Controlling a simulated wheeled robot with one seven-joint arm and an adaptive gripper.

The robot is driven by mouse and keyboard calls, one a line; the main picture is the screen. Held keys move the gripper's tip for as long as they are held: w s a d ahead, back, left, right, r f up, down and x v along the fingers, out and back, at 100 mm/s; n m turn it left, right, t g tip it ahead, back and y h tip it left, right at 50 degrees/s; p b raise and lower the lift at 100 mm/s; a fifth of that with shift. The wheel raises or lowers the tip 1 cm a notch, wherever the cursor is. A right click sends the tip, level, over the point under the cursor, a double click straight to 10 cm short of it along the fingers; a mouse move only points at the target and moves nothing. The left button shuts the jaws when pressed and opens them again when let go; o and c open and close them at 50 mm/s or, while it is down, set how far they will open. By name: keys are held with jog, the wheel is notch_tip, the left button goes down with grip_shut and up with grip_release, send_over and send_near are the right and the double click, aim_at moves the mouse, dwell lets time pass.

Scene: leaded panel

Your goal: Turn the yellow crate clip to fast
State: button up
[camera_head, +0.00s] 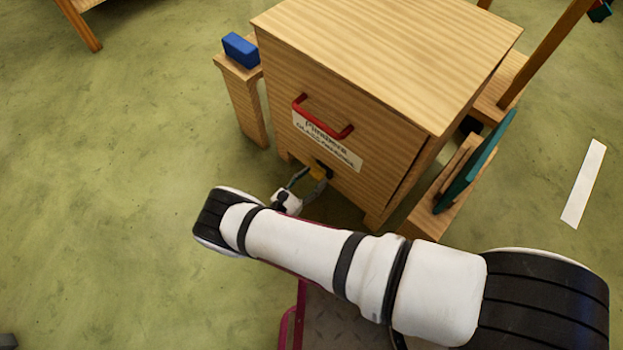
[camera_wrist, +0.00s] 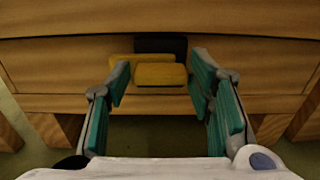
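The yellow crate clip (camera_wrist: 160,75) is on the front of the wooden crate, low down, against a dark plate (camera_wrist: 160,46). In the head view the clip (camera_head: 317,172) shows small below the white label. My gripper (camera_wrist: 160,90) is open, with one teal-padded finger on each side of the clip. The fingers appear apart from the clip, with a gap on both sides. In the head view my gripper (camera_head: 303,183) reaches the crate front from the lower left. The wooden crate (camera_head: 385,50) stands upright on short legs.
A red handle (camera_head: 322,122) and a white label (camera_head: 327,141) are above the clip. A blue block (camera_head: 241,49) lies on a wooden post at left. A teal panel (camera_head: 478,163) leans at right.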

jog(key=c, duration=0.5)
jog(key=shift+m, duration=0.3)
jog(key=m, duration=0.3)
jog(key=shift+m, duration=0.3)
jog(key=m, duration=0.9)
jog(key=shift+s+d+f, duration=0.15)
jog(key=shift+f, duration=0.05)
jog(key=shift+f+m, duration=0.1)
jog(key=shift+m, duration=2.2)
